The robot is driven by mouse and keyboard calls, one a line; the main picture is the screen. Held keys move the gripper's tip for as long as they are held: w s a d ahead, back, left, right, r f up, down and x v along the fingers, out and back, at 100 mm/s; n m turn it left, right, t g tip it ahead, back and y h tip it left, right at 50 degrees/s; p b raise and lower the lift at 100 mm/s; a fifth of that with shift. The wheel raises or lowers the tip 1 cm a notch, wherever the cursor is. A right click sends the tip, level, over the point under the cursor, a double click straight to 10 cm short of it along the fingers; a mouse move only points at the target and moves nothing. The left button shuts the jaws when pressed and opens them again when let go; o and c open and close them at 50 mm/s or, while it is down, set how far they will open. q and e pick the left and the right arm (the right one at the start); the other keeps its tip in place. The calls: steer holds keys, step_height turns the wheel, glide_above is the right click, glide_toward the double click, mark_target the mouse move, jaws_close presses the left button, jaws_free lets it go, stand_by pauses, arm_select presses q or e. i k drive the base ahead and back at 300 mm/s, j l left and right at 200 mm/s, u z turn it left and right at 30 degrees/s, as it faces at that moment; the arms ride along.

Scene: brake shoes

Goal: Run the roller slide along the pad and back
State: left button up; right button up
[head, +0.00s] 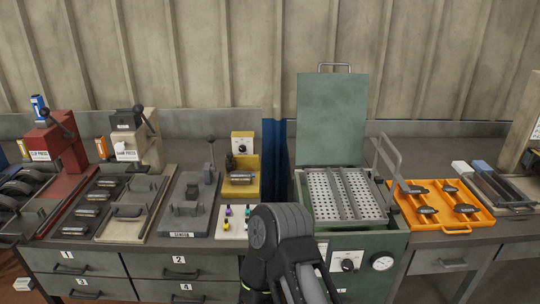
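I cannot pick out the roller slide for certain. A yellow holder (252,187) stands at the middle left of the bench, with a small shoe-like piece (241,179) lying in it. To its left, a grey fixture (190,213) with an upright lever (210,152) sits on the bench. Further left, a cream press (140,140) has a flat tray (128,222) with a bar handle in front of it. A dark arm part of mine rises at the bottom middle, in front of the bench. No gripper fingertips show clearly.
A green oven (332,120) with an open lid and perforated rack stands right of middle. An orange tray (480,217) holds several dark shoes. A red press (62,145) stands at the left. A white board with small coloured pieces (228,212) lies near the front edge.

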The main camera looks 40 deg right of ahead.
mark_target(231, 164)
steer(key=z, duration=0.95)
steer(key=i, duration=0.3)
steer(key=i+l+z, duration=0.1)
steer(key=z, duration=0.25)
steer(key=i+z, duration=0.1)
steer(key=z, duration=0.75)
